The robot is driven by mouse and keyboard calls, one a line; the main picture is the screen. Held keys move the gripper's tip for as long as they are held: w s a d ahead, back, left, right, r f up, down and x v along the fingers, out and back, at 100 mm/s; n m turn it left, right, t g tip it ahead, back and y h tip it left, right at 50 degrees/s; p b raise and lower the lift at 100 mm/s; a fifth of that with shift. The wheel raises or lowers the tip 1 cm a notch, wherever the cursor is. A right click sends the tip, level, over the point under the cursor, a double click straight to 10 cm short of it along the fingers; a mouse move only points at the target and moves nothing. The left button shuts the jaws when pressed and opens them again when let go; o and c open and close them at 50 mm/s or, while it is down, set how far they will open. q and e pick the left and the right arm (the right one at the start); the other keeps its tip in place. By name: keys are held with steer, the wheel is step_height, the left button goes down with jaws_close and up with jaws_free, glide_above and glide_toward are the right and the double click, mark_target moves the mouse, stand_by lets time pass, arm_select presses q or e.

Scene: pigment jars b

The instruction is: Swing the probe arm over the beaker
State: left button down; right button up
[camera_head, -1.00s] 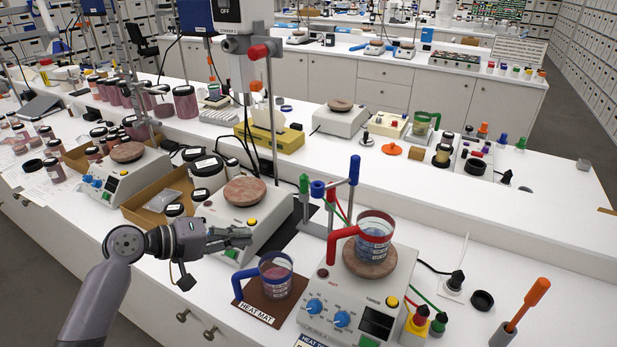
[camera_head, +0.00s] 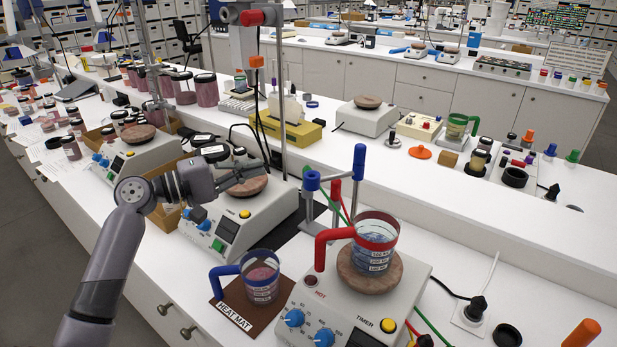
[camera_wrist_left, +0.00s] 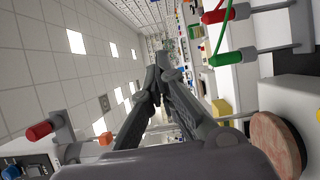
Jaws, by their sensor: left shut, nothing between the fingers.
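A clear beaker with a red handle and blue contents (camera_head: 376,246) stands on the round brown plate of the front hot plate (camera_head: 400,292). Behind it is a metal stand (camera_head: 333,222) with blue and red capped rods; I cannot tell which rod is the probe arm. In the left wrist view, red-tipped (camera_wrist_left: 216,15) and green-tipped (camera_wrist_left: 226,58) rods with wires show at the upper right. My left gripper (camera_head: 258,174) is shut and empty, in front of the middle hot plate's round top, left of the stand. Its fingers meet in the left wrist view (camera_wrist_left: 160,66). My right gripper is out of view.
A blue-handled beaker (camera_head: 260,278) stands on the brown heat mat (camera_head: 232,308), left of the front hot plate. The middle hot plate (camera_head: 222,222) and a tall metal post (camera_head: 281,90) stand near my gripper.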

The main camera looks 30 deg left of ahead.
arm_select(q)
steer(key=p+x, duration=0.5)
steer(key=x, duration=0.5)
steer(key=s+d+p, duration=0.2)
steer(key=shift+s+d+f, duration=0.3)
steer(key=shift+s+d, duration=0.1)
steer(key=shift+s+n+y, duration=0.15)
steer(key=shift+n+y, duration=0.15)
steer(key=shift+y, duration=0.1)
